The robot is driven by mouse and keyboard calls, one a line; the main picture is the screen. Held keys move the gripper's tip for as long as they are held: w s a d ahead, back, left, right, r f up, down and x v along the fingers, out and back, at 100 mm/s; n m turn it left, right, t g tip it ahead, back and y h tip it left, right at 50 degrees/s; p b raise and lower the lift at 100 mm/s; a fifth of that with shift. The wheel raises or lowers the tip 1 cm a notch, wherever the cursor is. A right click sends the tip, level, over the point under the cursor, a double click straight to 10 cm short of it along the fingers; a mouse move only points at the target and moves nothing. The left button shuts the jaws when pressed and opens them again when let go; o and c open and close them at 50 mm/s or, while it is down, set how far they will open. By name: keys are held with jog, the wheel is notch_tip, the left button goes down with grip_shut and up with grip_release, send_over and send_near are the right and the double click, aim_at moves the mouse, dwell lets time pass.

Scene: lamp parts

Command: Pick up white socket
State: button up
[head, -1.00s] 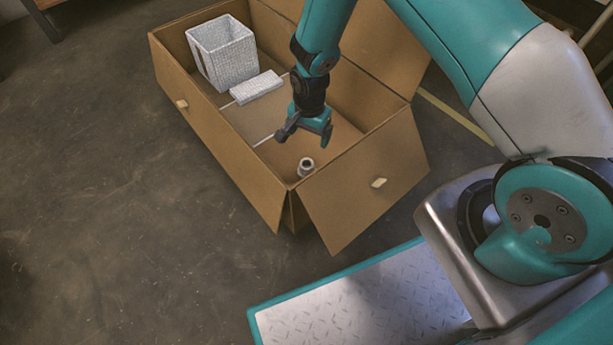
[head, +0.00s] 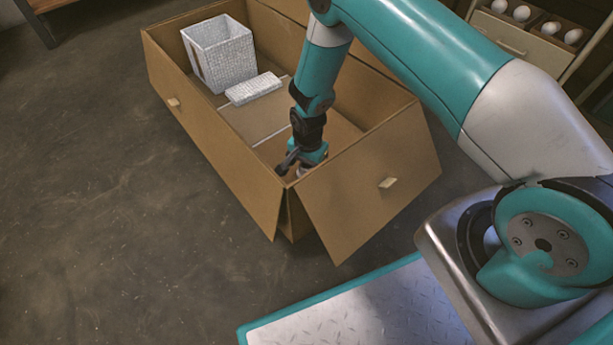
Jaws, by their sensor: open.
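The white socket (head: 301,172) is in the near corner of the cardboard box (head: 214,150) in the head view. Only a sliver of it shows under my gripper. My gripper (head: 300,166) is open and low in the box, pointing down right over the socket. Its fingers cover most of the socket, and I cannot tell if they touch it.
A flap (head: 368,190) hangs out at the near end. At the upper right, a shelf drawer (head: 500,32) sits below round white bulbs (head: 521,13).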

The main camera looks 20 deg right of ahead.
notch_tip(320, 180, down, 3)
jog(key=shift+r+b, duration=0.15)
jog(key=shift+b, duration=0.45)
jog(key=shift+r, duration=0.1)
jog(key=shift+c, duration=0.4)
jog(key=c, duration=0.9)
